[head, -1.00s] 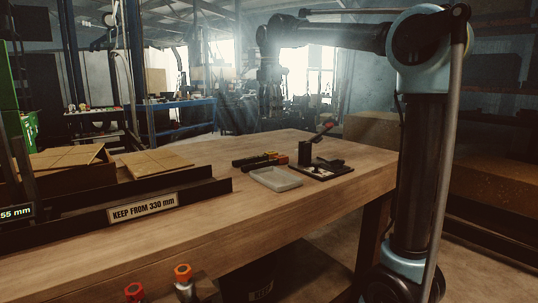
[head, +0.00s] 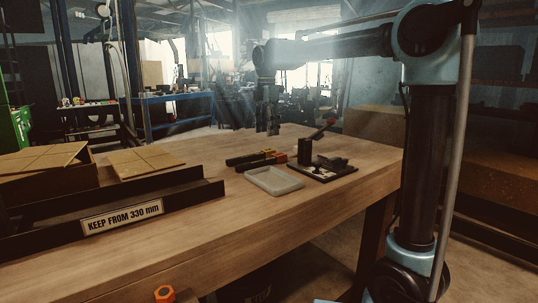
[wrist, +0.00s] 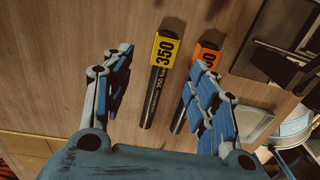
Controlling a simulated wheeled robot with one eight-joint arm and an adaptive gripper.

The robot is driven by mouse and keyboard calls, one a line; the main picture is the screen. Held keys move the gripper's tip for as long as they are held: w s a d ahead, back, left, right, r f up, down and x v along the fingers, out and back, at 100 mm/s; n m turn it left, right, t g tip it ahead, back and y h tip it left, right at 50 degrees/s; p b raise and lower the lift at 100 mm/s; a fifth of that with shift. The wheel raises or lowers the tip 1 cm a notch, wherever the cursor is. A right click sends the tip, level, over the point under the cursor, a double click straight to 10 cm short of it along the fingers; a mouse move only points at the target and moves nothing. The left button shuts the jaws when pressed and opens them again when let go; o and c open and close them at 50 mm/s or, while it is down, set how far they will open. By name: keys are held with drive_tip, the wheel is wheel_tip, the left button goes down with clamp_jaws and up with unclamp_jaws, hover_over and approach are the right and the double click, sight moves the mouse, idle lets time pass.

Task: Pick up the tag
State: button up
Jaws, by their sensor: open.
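Two dark strips lie side by side on the wooden table. Which one is the tag I cannot tell. In the head view the pair shows as dark strips (head: 250,159) left of the lever tool. My gripper (wrist: 160,68) is open and empty. In the wrist view the yellow-ended strip shows between its fingers, and the right finger overlaps the orange-ended one. In the head view my gripper (head: 270,130) hangs above the table behind the strips.
A grey tray (head: 272,188) sits in front of the strips. A black lever tool with a red handle tip (head: 306,151) stands on a dark base to their right. A dark rail with a "KEEP FROM 330 mm" sign (head: 122,217) and boxes are at left. The front table is clear.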

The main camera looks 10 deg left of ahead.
sight(268, 150)
drive_tip(key=shift+s+d+f, duration=0.1)
drive_tip(key=shift+d+f, duration=0.05)
drive_tip(key=shift+f, duration=1.7)
drive_tip(key=shift+s+d+f, duration=0.1)
drive_tip(key=shift+d+f, duration=0.05)
drive_tip(key=shift+f, duration=1.7)
drive_tip(key=c, duration=0.8)
